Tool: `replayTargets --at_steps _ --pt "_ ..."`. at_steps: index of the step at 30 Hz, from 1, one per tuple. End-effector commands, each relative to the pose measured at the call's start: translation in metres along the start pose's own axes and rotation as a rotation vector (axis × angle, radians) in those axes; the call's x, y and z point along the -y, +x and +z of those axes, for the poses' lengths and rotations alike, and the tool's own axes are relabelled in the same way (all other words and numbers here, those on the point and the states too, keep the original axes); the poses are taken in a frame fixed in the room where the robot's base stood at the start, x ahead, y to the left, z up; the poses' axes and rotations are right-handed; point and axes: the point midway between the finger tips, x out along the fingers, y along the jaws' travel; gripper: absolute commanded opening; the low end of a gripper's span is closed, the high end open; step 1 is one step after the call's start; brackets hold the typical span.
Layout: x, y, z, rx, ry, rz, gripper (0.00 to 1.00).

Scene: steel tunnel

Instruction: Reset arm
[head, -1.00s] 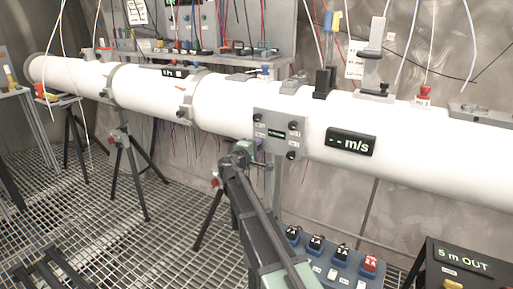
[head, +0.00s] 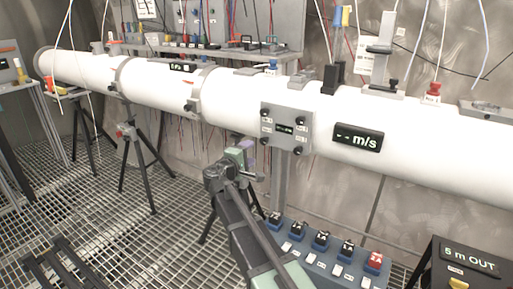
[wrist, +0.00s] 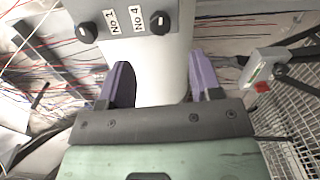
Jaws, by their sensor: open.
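My gripper (head: 243,155) is at the end of my arm, below and just in front of the grey knob panel (head: 286,127) on the white pipe. In the wrist view my gripper (wrist: 160,82) has its two purple fingers apart, with nothing held between them. Beyond the fingers, the panel's lower edge shows with two black knobs (wrist: 87,32) labelled No 2 and No 4. A light post or surface lies beyond the gap between the fingers.
The long white pipe (head: 440,150) runs across the view, with a m/s display (head: 358,137) on it. A blue switch box (head: 322,250) and a black 5 m OUT box (head: 468,262) stand at lower right. Tripods (head: 145,165) stand on the grated floor at left.

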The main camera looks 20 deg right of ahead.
Motion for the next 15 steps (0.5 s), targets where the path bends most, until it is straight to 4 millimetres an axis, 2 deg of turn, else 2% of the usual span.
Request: replayTargets --at_steps 3,11,14,15 --pt "0.000 -0.006 0.001 0.001 0.000 0.000 0.58" --pt "0.001 -0.006 0.002 0.012 0.005 -0.003 0.58" --pt "0.020 -0.010 0.016 0.070 0.077 -0.112 0.58" --pt "0.036 -0.018 0.029 0.104 0.126 -0.197 0.58"
